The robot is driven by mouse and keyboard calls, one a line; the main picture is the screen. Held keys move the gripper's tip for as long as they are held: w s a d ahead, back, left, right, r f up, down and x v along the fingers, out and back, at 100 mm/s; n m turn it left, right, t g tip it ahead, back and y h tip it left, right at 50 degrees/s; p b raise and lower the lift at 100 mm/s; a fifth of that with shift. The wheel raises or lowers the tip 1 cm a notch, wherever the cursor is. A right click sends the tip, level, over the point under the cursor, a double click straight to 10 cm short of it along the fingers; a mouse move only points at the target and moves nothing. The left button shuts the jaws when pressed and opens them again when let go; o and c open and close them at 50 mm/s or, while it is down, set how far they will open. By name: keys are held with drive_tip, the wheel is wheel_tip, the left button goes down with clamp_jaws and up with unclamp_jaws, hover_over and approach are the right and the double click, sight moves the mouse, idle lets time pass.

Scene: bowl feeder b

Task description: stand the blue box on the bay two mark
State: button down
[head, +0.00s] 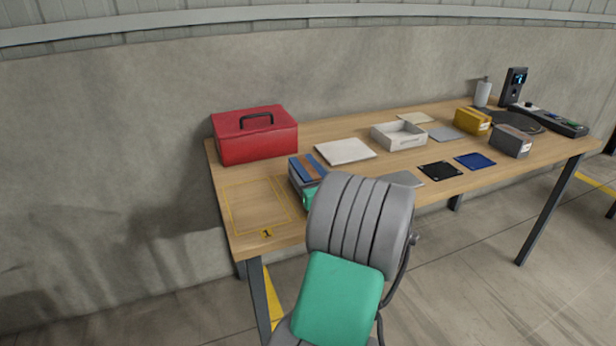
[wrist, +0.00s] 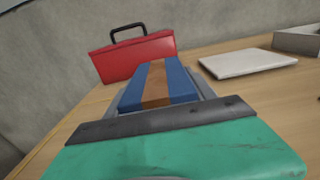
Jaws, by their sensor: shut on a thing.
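The blue box (head: 297,171) with a brown stripe along its top is at the left part of the table, held in my gripper (head: 308,180). It also shows in the wrist view (wrist: 130,96), just ahead of the dark bar of my gripper (wrist: 160,100). My gripper is shut on it; the fingertips are mostly hidden by the box and my wrist. I cannot tell whether the box touches the table. A yellow outlined bay marked 1 (head: 266,232) lies empty left of the box. No mark with a 2 shows; my arm hides part of the table.
A red toolbox (head: 255,138) stands behind the held box. A pale flat panel (head: 345,151) and a white open tray (head: 399,135) lie to the right. Further right are a yellow box (head: 471,121), a dark grey box (head: 511,141), black (head: 440,170) and blue (head: 475,161) pads.

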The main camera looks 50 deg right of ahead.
drive_tip(key=shift+r, duration=0.15)
drive_tip(key=shift+c, duration=1.6)
unclamp_jaws()
drive_tip(key=shift+f, duration=0.25)
drive_tip(key=shift+r, duration=0.2)
drive_tip(key=v, duration=1.2)
drive_tip(key=shift+f+p, duration=0.1)
drive_tip(key=shift+p, duration=0.3)
